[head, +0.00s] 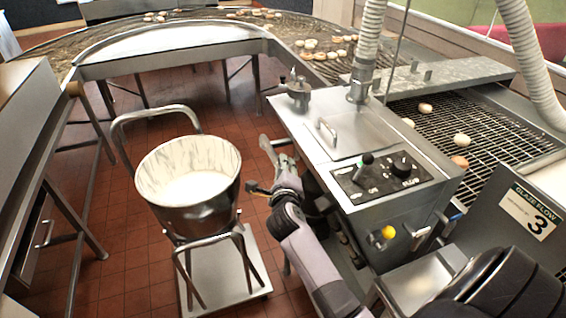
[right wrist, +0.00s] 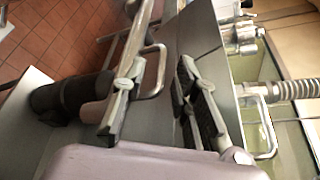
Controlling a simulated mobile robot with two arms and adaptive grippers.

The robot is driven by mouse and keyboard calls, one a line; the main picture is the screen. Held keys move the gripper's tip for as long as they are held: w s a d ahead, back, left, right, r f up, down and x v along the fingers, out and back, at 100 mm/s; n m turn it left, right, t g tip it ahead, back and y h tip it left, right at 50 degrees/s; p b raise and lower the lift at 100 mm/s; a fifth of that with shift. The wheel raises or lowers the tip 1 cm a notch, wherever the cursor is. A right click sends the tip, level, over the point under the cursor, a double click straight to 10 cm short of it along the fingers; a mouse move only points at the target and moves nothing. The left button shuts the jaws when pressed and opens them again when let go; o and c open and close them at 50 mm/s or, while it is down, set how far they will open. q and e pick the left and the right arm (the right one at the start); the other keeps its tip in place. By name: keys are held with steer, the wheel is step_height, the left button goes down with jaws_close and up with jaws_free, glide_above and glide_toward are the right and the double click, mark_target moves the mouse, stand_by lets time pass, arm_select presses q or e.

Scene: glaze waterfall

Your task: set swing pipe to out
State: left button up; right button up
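My right gripper (head: 268,166) is beside the left side of the steel glaze machine (head: 310,150), above the gap between it and the bucket. In the right wrist view, its two fingers (right wrist: 165,92) are apart, and I see nothing clamped between them. A bent metal bar (right wrist: 161,72) shows close by the left finger there; I cannot tell whether they touch. I cannot tell for sure which part is the swing pipe. My left gripper is not in view.
A steel bucket (head: 190,222) with white contents stands on a trolley left of my gripper. A ribbed hose (head: 368,35) comes down to the machine. A wire conveyor (head: 490,140) carries doughnuts at right. A yellow knob (head: 388,232) is on the machine's front. Tiled floor shows between.

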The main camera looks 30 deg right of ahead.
steer(key=shift+x, duration=1)
steer(key=shift+c, duration=0.4)
jaws_close()
